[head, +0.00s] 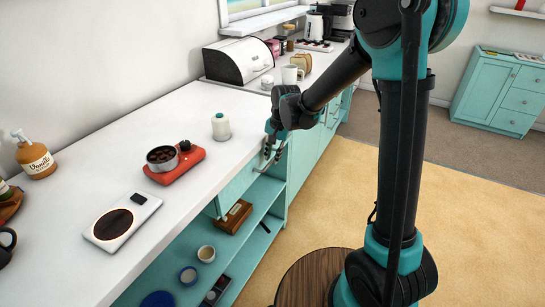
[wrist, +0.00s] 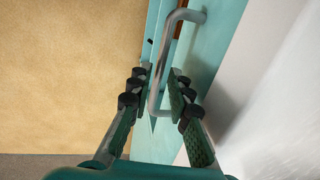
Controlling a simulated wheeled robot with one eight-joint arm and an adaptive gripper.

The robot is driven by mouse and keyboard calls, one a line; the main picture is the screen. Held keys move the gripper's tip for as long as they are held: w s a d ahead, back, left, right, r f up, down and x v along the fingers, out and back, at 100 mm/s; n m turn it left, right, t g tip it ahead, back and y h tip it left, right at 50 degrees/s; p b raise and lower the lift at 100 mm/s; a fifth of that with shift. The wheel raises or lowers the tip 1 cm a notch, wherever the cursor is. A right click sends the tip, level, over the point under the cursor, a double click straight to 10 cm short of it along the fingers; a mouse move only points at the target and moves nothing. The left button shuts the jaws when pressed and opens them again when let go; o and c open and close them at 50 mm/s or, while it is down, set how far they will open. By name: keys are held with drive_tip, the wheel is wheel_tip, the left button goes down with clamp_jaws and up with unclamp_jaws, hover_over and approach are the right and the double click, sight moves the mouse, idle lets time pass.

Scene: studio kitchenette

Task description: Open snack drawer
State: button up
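The teal drawer front (head: 238,184) sits just under the white countertop's front edge, above open shelves. Whether it is the snack drawer cannot be told, as no label shows. A silver bar handle (wrist: 167,58) on a teal front (wrist: 216,40) shows in the wrist view. My gripper (head: 268,155) is at the front of the counter by this drawer. In the wrist view my gripper (wrist: 160,88) is open, with the lower part of the handle between its two fingers. A gap shows between the left finger and the bar. The drawer's inside is hidden.
The white countertop (head: 140,205) carries a red burner (head: 184,165) with a pot, a white bottle (head: 221,127) and a scale (head: 122,222). Open shelves (head: 185,257) below hold a wooden box (head: 233,217) and dishes. The tan floor (head: 460,220) to the right is clear.

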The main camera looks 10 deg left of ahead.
drive_tip(key=shift+f, duration=0.2)
clamp_jaws()
idle(0.4)
